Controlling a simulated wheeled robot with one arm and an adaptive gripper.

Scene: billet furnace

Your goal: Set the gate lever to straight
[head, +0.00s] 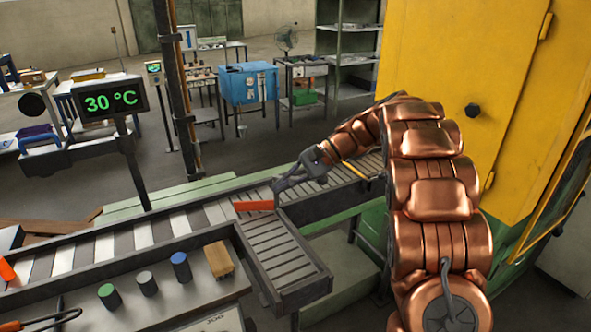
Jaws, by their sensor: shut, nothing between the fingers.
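An orange bar, which looks like the gate lever (252,206), lies across the conveyor where a side branch (285,258) leaves the main roller line. It points roughly left to right in the picture. My gripper (276,188) is at the right end of the orange bar, just above it, with its fingers shut and nothing held. I cannot tell whether the fingertips touch the bar. The lever's pivot is not clear from here.
A bench at the front left holds a green-topped peg (109,296), a grey-topped peg (147,283), a blue-topped peg (180,266) and a wooden block (218,259). A 30 °C display (110,102) stands behind the conveyor. A yellow cabinet (450,50) fills the right side.

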